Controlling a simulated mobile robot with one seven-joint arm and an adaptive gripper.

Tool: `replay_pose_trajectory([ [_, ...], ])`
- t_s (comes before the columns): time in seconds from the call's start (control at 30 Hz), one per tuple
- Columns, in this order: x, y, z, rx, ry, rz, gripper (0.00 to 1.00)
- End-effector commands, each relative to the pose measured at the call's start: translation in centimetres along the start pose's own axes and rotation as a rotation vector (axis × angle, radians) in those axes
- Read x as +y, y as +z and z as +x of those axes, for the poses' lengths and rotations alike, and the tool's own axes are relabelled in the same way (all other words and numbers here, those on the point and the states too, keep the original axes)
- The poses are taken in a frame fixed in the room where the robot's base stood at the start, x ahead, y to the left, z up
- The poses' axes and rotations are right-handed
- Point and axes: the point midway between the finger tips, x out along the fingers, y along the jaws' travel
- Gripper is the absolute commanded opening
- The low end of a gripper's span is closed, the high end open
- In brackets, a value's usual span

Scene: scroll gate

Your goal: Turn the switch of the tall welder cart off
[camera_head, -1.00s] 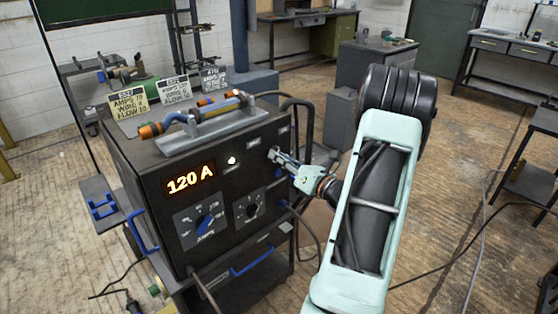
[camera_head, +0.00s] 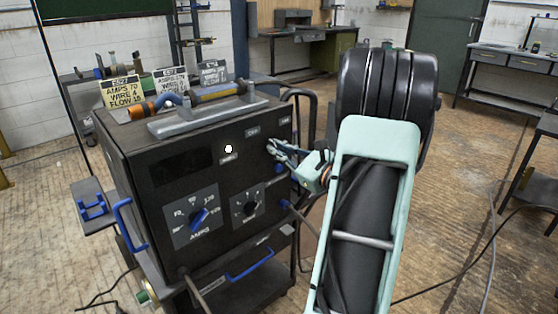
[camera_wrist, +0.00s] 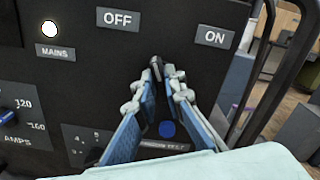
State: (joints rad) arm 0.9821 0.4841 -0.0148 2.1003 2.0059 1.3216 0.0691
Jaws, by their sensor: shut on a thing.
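The tall welder cart (camera_head: 232,178) stands left of my arm, its dark front panel facing me. Its number display (camera_head: 183,167) is dark. In the wrist view, the dark switch lever (camera_wrist: 155,66) sits between the OFF label (camera_wrist: 118,18) at upper left and the ON label (camera_wrist: 215,37) at right. The lever leans up toward the OFF side. My gripper (camera_head: 272,147) is at the panel's upper right. The wrist view shows its fingertips (camera_wrist: 162,76) closed in on the lever, partly hiding it.
A round white lamp (camera_head: 228,148) sits above the MAINS label. A blue AMPS knob (camera_head: 199,217) and a smaller dial (camera_head: 248,205) are lower on the panel. A torch and several sign cards (camera_head: 170,82) are on top. Floor right of my arm has a cable.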

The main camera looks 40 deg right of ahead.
Motion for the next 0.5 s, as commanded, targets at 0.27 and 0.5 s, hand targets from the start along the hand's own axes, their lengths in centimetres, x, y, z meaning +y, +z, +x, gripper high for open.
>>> replay_pose_trajectory([
  [0.27,0.24,-0.37,-0.03,0.0,0.0,-0.178,0.0],
  [0.5,0.18,-0.2,-0.03,0.001,0.001,-0.257,0.0],
])
